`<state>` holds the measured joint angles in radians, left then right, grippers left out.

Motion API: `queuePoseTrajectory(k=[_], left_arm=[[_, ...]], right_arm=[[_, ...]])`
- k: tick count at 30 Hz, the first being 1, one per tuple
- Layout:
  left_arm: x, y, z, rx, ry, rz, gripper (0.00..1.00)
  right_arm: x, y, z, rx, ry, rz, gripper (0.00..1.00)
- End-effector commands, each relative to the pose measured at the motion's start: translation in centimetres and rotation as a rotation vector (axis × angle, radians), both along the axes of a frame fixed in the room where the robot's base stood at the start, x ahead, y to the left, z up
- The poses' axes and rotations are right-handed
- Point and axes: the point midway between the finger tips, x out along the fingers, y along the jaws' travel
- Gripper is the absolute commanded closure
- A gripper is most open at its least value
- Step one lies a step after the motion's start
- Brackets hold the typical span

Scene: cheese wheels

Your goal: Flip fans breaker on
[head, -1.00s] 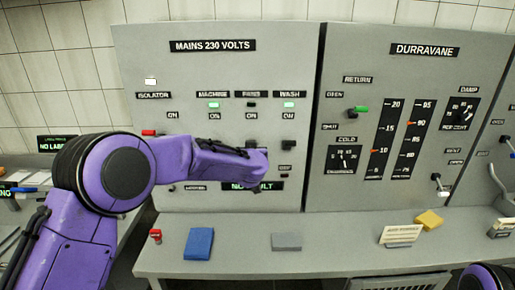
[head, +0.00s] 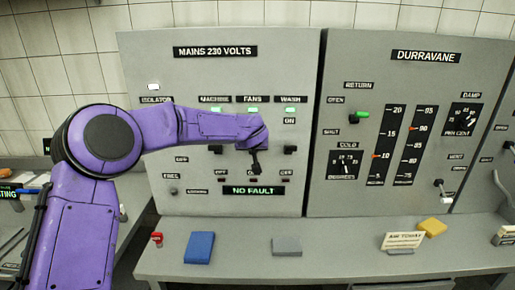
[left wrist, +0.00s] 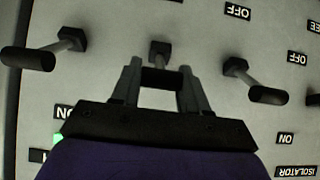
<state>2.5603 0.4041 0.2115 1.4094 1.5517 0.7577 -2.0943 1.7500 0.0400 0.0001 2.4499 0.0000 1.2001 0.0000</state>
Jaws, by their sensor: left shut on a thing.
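The fans breaker stands in the middle of three breakers under the MAINS 230 VOLTS sign. Its lamp (head: 252,110) glows green below the FANS label (head: 252,99). My left gripper (head: 255,163) is at this breaker, and my arm and gripper hide most of it in the head view. In the left wrist view, my left gripper (left wrist: 160,76) is shut on the fans breaker lever (left wrist: 160,51), whose mount shows between the fingers. My right gripper is out of view.
The machine lever (head: 215,149) and wash lever (head: 290,149) stand close on either side, and their lamps are green. Below is a NO FAULT display (head: 248,190). On the ledge lie a blue block (head: 199,247), a grey block (head: 287,246) and a red-topped item (head: 157,238).

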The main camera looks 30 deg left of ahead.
Motion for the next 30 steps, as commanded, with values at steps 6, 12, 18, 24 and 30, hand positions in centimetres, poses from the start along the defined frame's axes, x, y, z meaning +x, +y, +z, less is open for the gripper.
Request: queuePoseTrajectory(k=[6,12,18,24,30], left_arm=[[0.1,0.0,0.3,0.002,-0.005,0.001,0.53],[0.1,-0.1,0.2,0.002,-0.003,-0.001,0.34],[-0.1,-0.3,0.3,0.001,-0.003,-0.001,0.34],[-2.9,-1.9,2.7,0.000,-0.008,-0.002,0.34],[-5.9,-3.6,5.4,0.000,-0.006,-0.002,0.34]], right_arm=[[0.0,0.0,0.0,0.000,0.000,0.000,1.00],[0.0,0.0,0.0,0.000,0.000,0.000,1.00],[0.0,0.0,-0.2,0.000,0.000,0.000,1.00],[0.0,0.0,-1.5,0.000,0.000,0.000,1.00],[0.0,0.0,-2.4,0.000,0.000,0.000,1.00]])
